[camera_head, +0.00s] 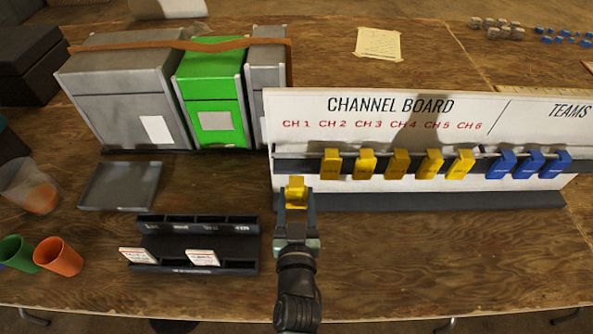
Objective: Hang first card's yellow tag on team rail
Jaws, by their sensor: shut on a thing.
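My gripper (296,199) is shut on a yellow tag (296,186) and holds it in front of the left end of the channel board (300,105). Several other yellow tags (397,164) hang in a row on the board's rail, below the red CH labels. Several blue tags (528,164) hang at the right, near the TEAMS heading (569,111). The right end of the board is cut off by the picture edge. Two white cards stand in a black rack (196,225) at the lower left: a left card (138,256) and a right card (203,257). Their print is too small to read.
Grey and green boxes (208,85) with an orange strap stand behind left. A grey tray (121,186) and several cups, one orange (58,257), lie left. A paper note (378,43) lies behind the board. The table in front of the board at right is clear.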

